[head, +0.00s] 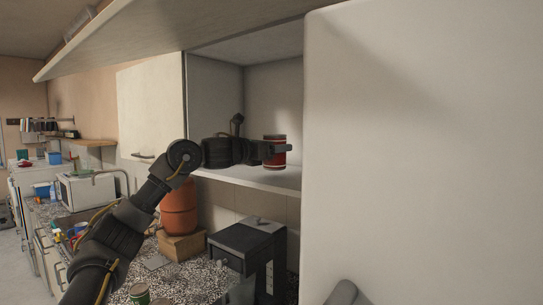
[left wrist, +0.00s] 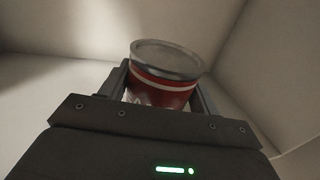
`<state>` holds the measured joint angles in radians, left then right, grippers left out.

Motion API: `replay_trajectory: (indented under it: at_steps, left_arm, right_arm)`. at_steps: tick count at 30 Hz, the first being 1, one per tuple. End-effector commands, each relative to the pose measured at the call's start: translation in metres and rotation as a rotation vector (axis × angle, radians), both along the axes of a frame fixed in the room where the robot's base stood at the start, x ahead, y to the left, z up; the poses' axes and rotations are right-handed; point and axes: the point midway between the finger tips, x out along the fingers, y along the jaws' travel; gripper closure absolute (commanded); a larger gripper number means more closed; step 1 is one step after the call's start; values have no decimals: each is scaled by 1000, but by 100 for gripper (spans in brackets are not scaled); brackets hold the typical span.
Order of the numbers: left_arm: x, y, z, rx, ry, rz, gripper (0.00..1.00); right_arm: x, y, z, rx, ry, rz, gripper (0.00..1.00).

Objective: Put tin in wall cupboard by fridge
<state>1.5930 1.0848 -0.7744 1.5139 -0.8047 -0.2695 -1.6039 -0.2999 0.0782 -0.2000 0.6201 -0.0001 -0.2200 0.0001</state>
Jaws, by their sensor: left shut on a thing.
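A red tin (head: 274,153) with a grey lid is in the opening of the wall cupboard (head: 273,85). My left gripper (head: 278,149) is shut on the tin and holds it upright, just above or on the cupboard's bottom shelf (head: 250,178); I cannot tell if they touch. In the left wrist view the tin (left wrist: 164,75) sits between the two fingers, with pale cupboard walls around it. The cupboard is open and its visible inside looks empty. My right gripper does not show.
A large white panel (head: 425,130) stands close on the right of the opening. A pale closed door (head: 150,110) is at left, with a pale panel (head: 150,30) overhead. Below, the counter holds a dark box-shaped appliance (head: 245,247), an orange container (head: 179,210) and a green tin (head: 139,292).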

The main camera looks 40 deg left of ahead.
Motion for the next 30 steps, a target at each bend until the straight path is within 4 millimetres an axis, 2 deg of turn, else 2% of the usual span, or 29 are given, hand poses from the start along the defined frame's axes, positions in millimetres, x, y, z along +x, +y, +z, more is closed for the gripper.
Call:
replay_trajectory:
  at_steps: [1,6,18,19,24,30]
  left_arm:
    - [-1,1,-6,2,4,2,76]
    - [-2,2,-23,0,1,2,76]
    - [-2,1,-29,0,-2,1,76]
    - [-1,1,-30,0,2,1,36]
    - [-1,1,-29,0,2,1,16]
    - [-1,1,-29,0,2,1,16]
  right_arm:
    - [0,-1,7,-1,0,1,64]
    - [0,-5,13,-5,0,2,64]
    - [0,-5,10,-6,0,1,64]
    - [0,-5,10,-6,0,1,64]
    - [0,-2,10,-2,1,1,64]
    - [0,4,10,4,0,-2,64]
